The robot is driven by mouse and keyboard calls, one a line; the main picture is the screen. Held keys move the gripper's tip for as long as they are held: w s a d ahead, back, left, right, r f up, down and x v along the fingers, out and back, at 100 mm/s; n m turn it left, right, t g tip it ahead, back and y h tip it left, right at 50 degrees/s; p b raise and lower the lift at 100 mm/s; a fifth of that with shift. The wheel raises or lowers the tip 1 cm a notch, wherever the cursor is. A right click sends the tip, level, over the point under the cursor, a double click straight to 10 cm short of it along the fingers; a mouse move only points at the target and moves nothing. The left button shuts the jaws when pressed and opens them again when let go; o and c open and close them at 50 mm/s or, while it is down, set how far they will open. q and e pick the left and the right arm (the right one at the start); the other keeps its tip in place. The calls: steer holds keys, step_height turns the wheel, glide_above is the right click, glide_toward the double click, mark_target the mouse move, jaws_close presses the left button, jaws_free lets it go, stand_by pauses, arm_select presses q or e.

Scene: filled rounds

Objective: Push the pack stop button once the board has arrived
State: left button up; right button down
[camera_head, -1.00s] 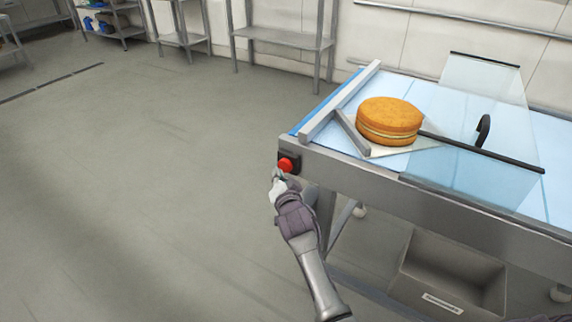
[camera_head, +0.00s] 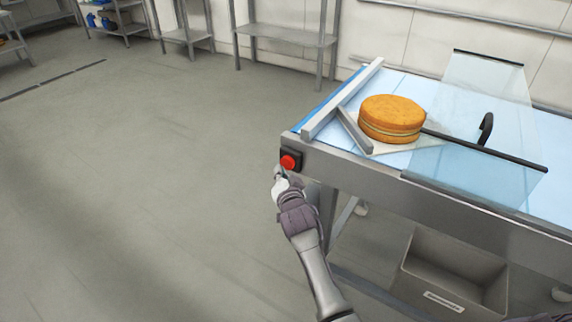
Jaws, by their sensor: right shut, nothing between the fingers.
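The pack stop button (camera_head: 289,162) is a red round button on a dark housing at the left end of the conveyor's front rail. My right gripper (camera_head: 279,173) is shut and empty, just below and left of the button. I cannot tell whether its tip touches the button or housing. The board (camera_head: 407,146) is a thin pale sheet on the belt with a round layered cake (camera_head: 392,113) on it. Its left side lies against the slanted grey bar (camera_head: 354,131) near the belt's end. My left gripper is not in view.
The conveyor (camera_head: 470,203) has a pale blue belt and a clear guard (camera_head: 480,105) with a black handle over it. A grey bin (camera_head: 425,283) sits beneath. Metal shelves (camera_head: 285,37) stand along the back wall. The floor (camera_head: 130,190) to the left is clear.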

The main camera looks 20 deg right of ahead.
steer(key=shift+d, duration=0.1)
steer(key=shift+w+d, duration=0.25)
stand_by(0.3)
steer(key=shift+w+d, duration=0.3)
steer(key=shift+d, duration=0.1)
stand_by(0.9)
steer(key=shift+a, duration=0.1)
steer(key=shift+s+a+p, duration=0.35)
steer(key=shift+s+a, duration=0.25)
